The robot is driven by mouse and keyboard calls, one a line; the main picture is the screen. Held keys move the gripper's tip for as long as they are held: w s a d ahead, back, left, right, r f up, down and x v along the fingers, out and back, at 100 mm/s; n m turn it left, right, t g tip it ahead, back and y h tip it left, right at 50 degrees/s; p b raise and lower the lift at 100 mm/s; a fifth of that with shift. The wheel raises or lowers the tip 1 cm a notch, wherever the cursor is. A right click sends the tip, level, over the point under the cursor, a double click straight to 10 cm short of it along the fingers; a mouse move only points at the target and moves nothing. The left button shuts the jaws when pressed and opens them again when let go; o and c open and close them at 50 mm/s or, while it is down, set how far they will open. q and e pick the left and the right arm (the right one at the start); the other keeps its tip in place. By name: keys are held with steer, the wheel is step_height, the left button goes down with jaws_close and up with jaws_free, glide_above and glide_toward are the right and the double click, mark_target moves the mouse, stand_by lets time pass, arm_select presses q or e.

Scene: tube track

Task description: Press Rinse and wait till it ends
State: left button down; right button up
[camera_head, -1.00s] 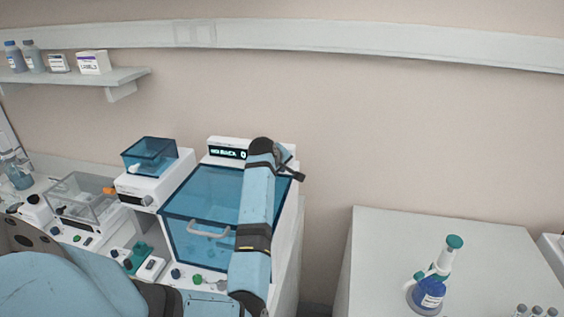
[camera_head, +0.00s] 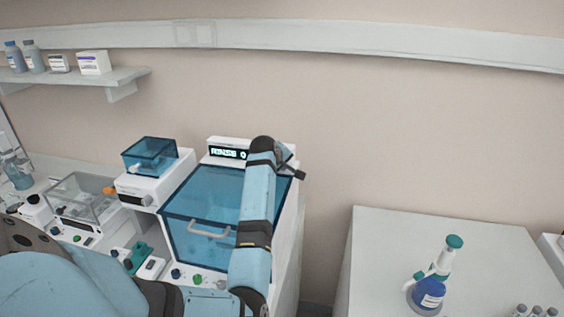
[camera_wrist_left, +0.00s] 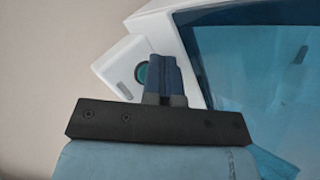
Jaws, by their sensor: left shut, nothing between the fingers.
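The machine with the blue see-through lid (camera_head: 205,200) stands on the bench with its lid closed. Its display (camera_head: 228,153) reads RINSE, followed by a small symbol partly beside my arm. My left gripper (camera_head: 290,168) is at the machine's back right corner. In the left wrist view the gripper's fingers (camera_wrist_left: 162,62) are shut and empty, over a white panel. A teal round button (camera_wrist_left: 142,73) on that panel is partly hidden by the fingers; I cannot tell whether they touch it. The blue lid also shows in the left wrist view (camera_wrist_left: 260,70). My right gripper is not in view.
A smaller device with a blue box (camera_head: 150,155) stands left of the machine. A clear box (camera_head: 82,197) is farther left. A blue bottle with a green cap (camera_head: 432,290) stands on the right bench (camera_head: 390,235), whose back is clear. A shelf (camera_head: 120,80) hangs at upper left.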

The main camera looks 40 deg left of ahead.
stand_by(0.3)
arm_select(q)
steer(key=shift+s+d, duration=0.4)
steer(key=shift+s, duration=0.35)
steer(key=shift+s+d, duration=0.4)
steer(key=shift+s, duration=0.35)
steer(key=shift+s+d, duration=0.4)
steer(key=shift+s, duration=0.3)
steer(key=shift+s+d, duration=0.4)
steer(key=shift+s, duration=0.35)
steer(key=shift+f, duration=0.1)
